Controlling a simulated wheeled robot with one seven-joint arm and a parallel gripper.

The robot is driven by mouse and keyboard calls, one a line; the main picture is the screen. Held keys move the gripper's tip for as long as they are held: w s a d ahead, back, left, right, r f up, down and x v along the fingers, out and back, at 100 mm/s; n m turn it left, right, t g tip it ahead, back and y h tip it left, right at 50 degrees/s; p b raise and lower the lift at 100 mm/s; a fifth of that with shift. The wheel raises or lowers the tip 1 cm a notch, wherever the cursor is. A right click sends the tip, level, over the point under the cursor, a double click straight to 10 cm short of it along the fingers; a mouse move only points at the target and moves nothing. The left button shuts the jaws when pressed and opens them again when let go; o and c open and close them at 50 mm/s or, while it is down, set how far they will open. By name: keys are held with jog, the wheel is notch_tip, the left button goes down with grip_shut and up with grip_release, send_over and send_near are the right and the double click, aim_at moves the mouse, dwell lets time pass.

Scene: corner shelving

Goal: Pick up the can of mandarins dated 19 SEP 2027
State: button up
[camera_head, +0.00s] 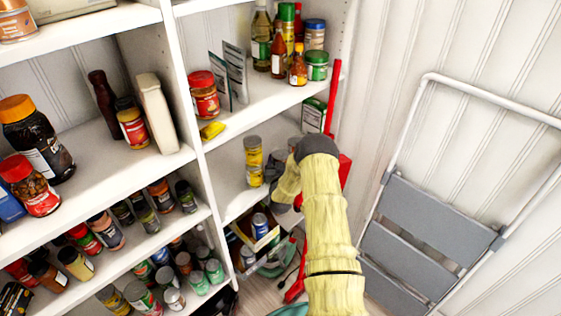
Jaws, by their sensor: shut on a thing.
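My arm, in a pale yellow sleeve, reaches from the bottom into the corner shelving. My gripper (274,168), dark grey and partly hidden by my own wrist, is at the middle shelf of the right-hand unit. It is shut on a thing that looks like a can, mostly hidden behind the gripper. A stack of yellow-labelled cans (254,160) stands just left of the gripper on that shelf. The dates on the cans are too small to read.
A white upright (186,85) divides the shelving. A box of cans (262,231) sits below. A folding step ladder (430,210) leans at the right, near my arm.

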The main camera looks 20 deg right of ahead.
jog(key=shift+r, duration=0.15)
jog(key=shift+s+a, duration=0.15)
jog(key=shift+s, duration=0.1)
jog(key=b+v, duration=0.3)
jog(key=v, duration=1.4)
jog(key=shift+s+r+b, duration=0.2)
jog(key=shift+b, duration=0.1)
jog(key=shift+a+f, duration=0.1)
